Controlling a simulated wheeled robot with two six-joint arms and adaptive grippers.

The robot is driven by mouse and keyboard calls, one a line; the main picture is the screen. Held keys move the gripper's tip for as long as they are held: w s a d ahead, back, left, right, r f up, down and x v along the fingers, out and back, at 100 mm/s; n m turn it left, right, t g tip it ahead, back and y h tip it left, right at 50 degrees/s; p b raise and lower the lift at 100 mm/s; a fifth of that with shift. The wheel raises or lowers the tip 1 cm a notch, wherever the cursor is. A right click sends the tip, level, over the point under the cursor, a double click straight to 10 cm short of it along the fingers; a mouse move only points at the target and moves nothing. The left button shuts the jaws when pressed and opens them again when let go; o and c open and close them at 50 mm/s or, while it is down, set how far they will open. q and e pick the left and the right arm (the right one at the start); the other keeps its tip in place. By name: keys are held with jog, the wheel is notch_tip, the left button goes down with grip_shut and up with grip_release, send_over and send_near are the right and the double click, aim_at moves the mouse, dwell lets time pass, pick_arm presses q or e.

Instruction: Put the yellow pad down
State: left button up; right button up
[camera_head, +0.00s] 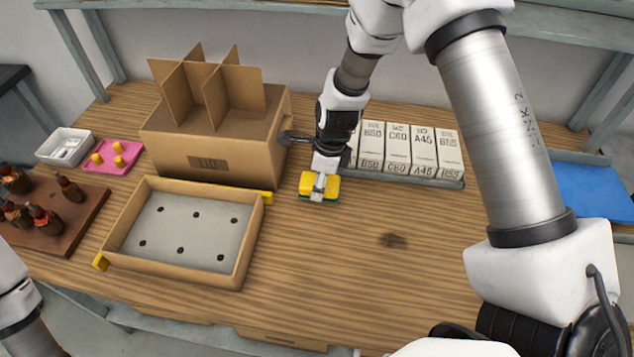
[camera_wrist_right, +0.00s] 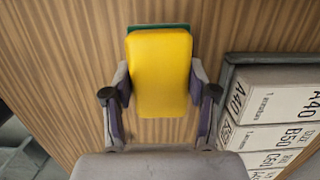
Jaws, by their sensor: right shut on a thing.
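The yellow pad (camera_head: 306,183) has a green underside and sits between the fingers of my right gripper (camera_head: 319,187), near the middle of the wooden table. In the right wrist view the pad (camera_wrist_right: 160,62) fills the gap between the two fingers of the right gripper (camera_wrist_right: 160,85), which are shut on its sides. The pad looks level and is at or very near the tabletop; I cannot tell whether it touches. Part of my left arm shows at the lower left, but its gripper is out of view.
A cardboard box with dividers (camera_head: 215,150) and a shallow tray (camera_head: 190,275) stand left of the pad. A rack of labelled white boxes (camera_head: 398,150) is close on its right. Brown bottles (camera_head: 45,222) stand far left. The table (camera_head: 340,270) in front is clear.

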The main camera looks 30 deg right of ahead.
jog(key=f, duration=0.1)
jog(key=w+f, duration=0.1)
jog(key=f, duration=0.1)
jog(key=shift+d+f, duration=0.1)
jog(key=shift+f, duration=0.15)
jog(key=shift+w+f, duration=0.1)
jog(key=shift+w, duration=0.05)
jog(key=shift+f, duration=0.1)
jog(key=o, duration=1.1)
jog(key=r, duration=0.4)
jog(key=s+d+r, duration=0.1)
jog(key=r, duration=0.7)
jog(key=shift+s+d+r+p, duration=0.15)
jog(key=shift+d+p, duration=0.05)
jog(key=shift+p, duration=0.1)
